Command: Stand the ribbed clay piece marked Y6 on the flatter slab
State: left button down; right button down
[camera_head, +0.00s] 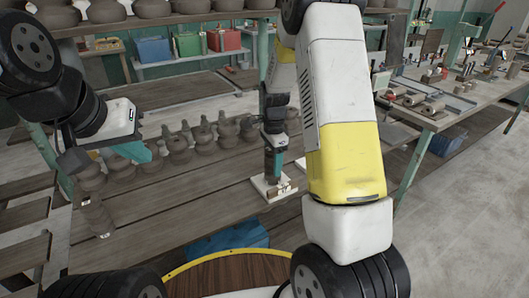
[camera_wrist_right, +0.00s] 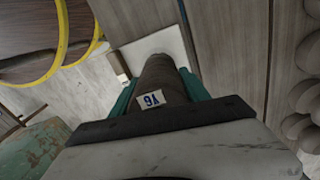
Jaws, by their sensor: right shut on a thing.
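The brown clay piece marked Y6 (camera_wrist_right: 158,82) is between the teal fingers of my right gripper (camera_wrist_right: 160,88), with its blue-and-white label facing the wrist camera. In the head view my right gripper (camera_head: 275,172) points down over a pale slab (camera_head: 262,188) on the wooden shelf. The slab also shows behind the piece in the wrist view (camera_wrist_right: 172,42). I cannot tell whether the piece's far end touches the slab. My left gripper (camera_head: 140,152) hangs at the left, away from the slab; its finger gap is unclear.
A small pale block (camera_head: 286,186) is at the slab's right side. Several dark clay pots (camera_head: 205,136) stand on the shelf left of the slab. Bare planks (camera_head: 215,200) lie in front. A blue crate (camera_head: 230,237) is below, and a workbench (camera_head: 440,95) is at right.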

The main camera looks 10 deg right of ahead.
jog(key=c, duration=0.5)
grip_release()
jog(key=shift+f, duration=0.1)
